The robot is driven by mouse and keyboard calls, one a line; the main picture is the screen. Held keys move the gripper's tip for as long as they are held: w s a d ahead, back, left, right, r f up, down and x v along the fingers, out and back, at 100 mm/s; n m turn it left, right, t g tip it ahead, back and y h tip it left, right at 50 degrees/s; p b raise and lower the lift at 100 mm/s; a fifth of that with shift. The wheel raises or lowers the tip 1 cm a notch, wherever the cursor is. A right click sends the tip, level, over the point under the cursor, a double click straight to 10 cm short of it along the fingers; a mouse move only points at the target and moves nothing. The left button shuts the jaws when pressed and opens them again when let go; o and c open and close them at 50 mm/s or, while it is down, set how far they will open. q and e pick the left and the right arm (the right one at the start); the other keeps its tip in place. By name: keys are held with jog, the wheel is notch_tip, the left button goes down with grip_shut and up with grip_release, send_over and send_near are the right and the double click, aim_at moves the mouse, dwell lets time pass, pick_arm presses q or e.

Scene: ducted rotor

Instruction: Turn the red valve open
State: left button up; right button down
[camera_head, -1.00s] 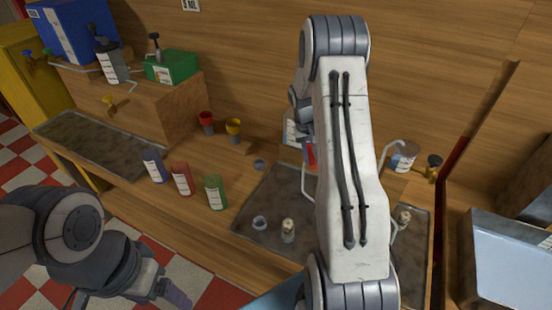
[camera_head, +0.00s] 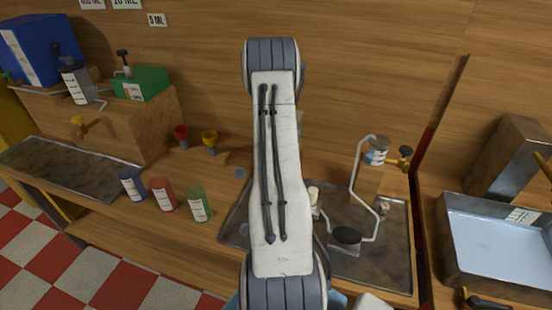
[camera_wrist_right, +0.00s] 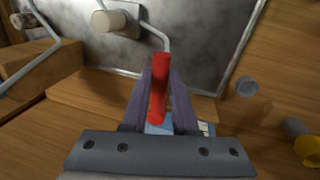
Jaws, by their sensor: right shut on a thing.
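In the right wrist view the red valve handle (camera_wrist_right: 159,85) is a red bar standing between the two dark fingers of my right gripper (camera_wrist_right: 160,100), which is shut on it. A pale blue and white labelled part (camera_wrist_right: 203,128) shows behind the fingers, mostly hidden. In the head view my right arm covers the valve and the right gripper. My left gripper is in neither current view.
Blue (camera_head: 132,184), red (camera_head: 163,194) and green (camera_head: 199,204) labelled cups stand on the wooden counter. A metal tray (camera_head: 395,262) lies at right, with a bent pipe (camera_head: 357,190) above it. A sink basin (camera_head: 500,240) is further right.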

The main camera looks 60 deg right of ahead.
jog(key=shift+w+r, duration=0.1)
jog(key=shift+w, duration=0.1)
jog(key=c, duration=0.7)
grip_release()
jog(key=shift+c, duration=0.2)
jog(key=shift+o, duration=0.3)
jog(key=shift+s, duration=0.1)
notch_tip(320, 180, up, 10)
jog(key=w+b, duration=0.2)
jog(key=shift+a, duration=0.4)
jog(key=shift+r, duration=0.1)
